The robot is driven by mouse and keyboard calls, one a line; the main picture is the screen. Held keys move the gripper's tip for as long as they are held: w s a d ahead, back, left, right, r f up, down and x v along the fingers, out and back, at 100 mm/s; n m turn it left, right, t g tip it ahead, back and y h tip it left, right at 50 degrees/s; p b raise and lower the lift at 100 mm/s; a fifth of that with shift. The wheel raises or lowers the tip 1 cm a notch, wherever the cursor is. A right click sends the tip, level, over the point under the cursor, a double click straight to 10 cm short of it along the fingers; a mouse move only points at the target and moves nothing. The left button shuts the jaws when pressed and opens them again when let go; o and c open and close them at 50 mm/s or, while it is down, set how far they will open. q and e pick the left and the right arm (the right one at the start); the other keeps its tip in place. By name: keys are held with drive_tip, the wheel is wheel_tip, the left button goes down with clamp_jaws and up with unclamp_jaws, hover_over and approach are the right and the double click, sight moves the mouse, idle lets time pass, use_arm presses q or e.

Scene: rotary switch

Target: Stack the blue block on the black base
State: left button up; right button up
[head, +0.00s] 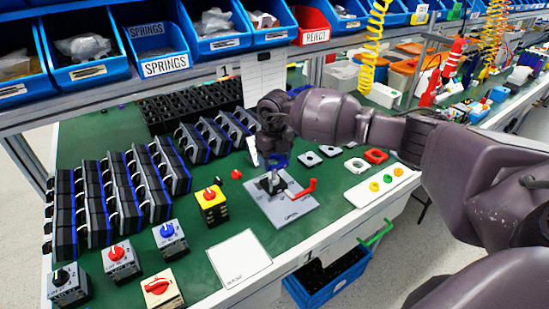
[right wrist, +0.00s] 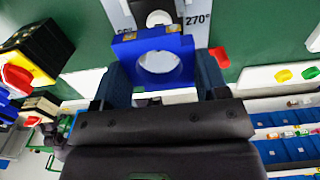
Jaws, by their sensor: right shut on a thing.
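A blue block (right wrist: 124,50) with a round hole through its middle is held between the fingers of my right gripper (right wrist: 163,78) in the right wrist view. In the head view, the right gripper (head: 270,158) points down, with the blue block (head: 280,160) partly hidden at its tip. The black base (head: 266,186) sits on a grey plate (head: 290,212), with a pale upright part in its middle. The block appears just above and behind the base; the exact gap is hard to tell. My left gripper is out of view.
A red handle (head: 304,188) is at the plate's right. A yellow-and-black switch box (head: 211,205) stands to the left. White and red square parts lie behind right, near a white panel (head: 380,186) with coloured buttons. A white sheet (head: 239,258) lies in front.

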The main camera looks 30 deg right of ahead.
drive_tip(key=shift+f+b, duration=0.55)
drive_tip(key=shift+f, duration=1.3)
drive_tip(key=o, duration=1)
wheel_tip(320, 180, up, 4)
drive_tip(key=shift+w+r+p, duration=0.1)
drive_tip(key=shift+r+p, duration=0.05)
drive_tip(key=shift+p, duration=0.2)
wheel_tip(320, 180, up, 5)
drive_tip(key=shift+r, duration=0.2)
drive_tip(key=shift+r+p, duration=0.3)
drive_tip(key=shift+r, duration=0.3)
